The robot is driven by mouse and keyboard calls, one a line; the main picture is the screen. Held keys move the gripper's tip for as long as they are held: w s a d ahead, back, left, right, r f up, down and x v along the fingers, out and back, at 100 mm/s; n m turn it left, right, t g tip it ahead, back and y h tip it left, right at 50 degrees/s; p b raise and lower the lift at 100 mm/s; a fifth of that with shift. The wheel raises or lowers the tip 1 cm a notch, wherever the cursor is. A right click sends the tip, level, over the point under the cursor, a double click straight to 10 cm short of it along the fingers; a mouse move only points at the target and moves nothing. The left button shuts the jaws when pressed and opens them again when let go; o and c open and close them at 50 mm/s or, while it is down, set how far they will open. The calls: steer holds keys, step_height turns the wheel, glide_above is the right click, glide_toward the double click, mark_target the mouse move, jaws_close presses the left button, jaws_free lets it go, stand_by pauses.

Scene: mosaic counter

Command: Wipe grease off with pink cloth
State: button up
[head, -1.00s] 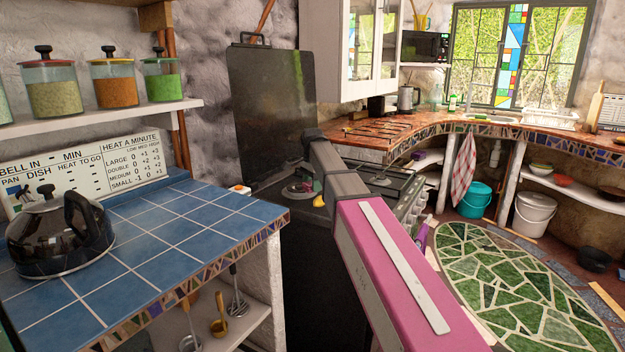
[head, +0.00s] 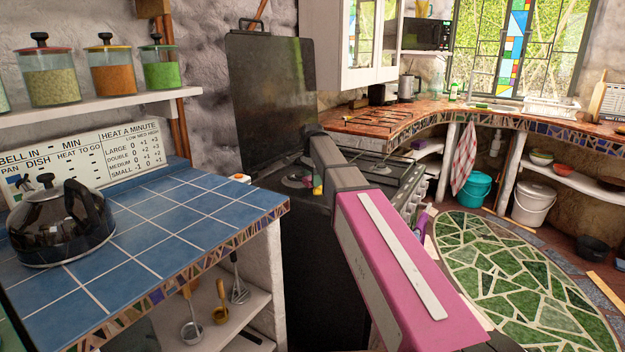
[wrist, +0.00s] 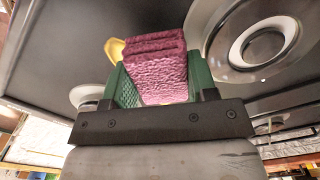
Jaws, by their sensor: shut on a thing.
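My gripper (wrist: 162,85) is shut on a folded pink cloth (wrist: 162,65) in the wrist view. The cloth stands out beyond the green finger pads, over the dark stove top (wrist: 60,45). I cannot tell whether it touches the surface. A yellow patch or object (wrist: 115,48) shows just beside the cloth; part of it is hidden, and I cannot tell whether it is grease. In the head view my arm reaches over the stove (head: 385,178) and hides most of the gripper. No clear grease mark shows there.
A round burner (wrist: 262,42) lies close to the right of the cloth. The raised dark stove lid (head: 270,95) stands behind. A blue tiled counter (head: 150,235) with a black kettle (head: 62,222) is at the left.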

mark_target(321, 191)
steer(key=shift+f, duration=1)
steer(key=shift+s+d, duration=0.1)
steer(key=shift+s+d+r, duration=0.1)
steer(key=shift+s+d, duration=0.4)
steer(key=shift+d, duration=0.3)
steer(key=shift+s+d, duration=0.5)
steer(key=shift+d, duration=0.25)
steer(key=shift+s+d, duration=0.55)
steer(key=shift+d, duration=0.25)
steer(key=shift+s+d, duration=0.55)
steer(key=shift+d, duration=0.25)
steer(key=shift+w+d, duration=0.3)
steer(key=shift+w, duration=0.2)
steer(key=shift+w+d, duration=0.25)
steer(key=shift+w, duration=0.2)
steer(key=shift+w+a, duration=0.9)
steer(key=shift+a, duration=0.25)
steer(key=shift+w+a, duration=0.2)
steer(key=shift+a, duration=0.3)
